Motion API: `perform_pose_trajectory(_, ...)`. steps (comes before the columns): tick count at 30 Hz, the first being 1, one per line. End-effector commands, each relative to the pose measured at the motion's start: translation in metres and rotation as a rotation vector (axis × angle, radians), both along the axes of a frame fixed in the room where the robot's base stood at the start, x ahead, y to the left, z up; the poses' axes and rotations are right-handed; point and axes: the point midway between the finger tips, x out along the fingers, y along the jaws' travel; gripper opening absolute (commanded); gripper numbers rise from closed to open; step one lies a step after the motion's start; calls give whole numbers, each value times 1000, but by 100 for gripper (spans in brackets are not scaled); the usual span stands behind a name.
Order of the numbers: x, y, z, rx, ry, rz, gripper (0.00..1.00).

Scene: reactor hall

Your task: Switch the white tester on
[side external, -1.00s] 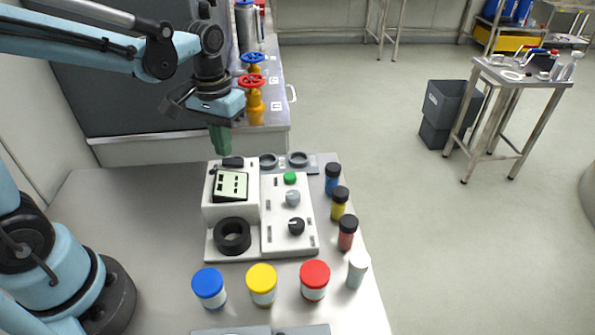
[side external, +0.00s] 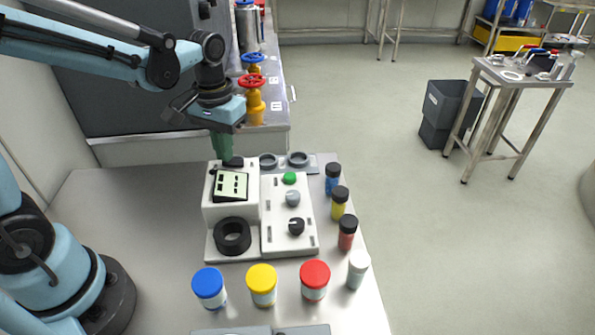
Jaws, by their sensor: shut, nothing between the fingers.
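The white tester (side external: 221,213) stands on the grey table, with a lit pale-green screen (side external: 231,184) and a black ring (side external: 232,236) on its front. A black part (side external: 232,162) sits on its top back edge. The panel (side external: 277,246) beside it carries a green button (side external: 289,178), a grey knob (side external: 292,198) and a black knob (side external: 296,226). My gripper (side external: 225,157) has green fingers that are shut and empty. They point down at the tester's back edge, right by the black part. I cannot tell whether they touch it.
Blue-, yellow- and red-lidded jars (side external: 262,285) stand in front of the tester. Small black-capped vials (side external: 340,203) and a white cylinder (side external: 357,270) line the right side. Two grey rings (side external: 298,159) lie behind the panel. Valves with blue and red handwheels (side external: 252,81) stand farther back.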

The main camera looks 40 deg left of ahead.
Motion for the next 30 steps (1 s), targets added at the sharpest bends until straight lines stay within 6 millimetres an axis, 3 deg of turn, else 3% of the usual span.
perform_pose_trajectory(17,0,0,-6,0,0,0,0)
perform_pose_trajectory(30,0,0,24,0,0,0,0)
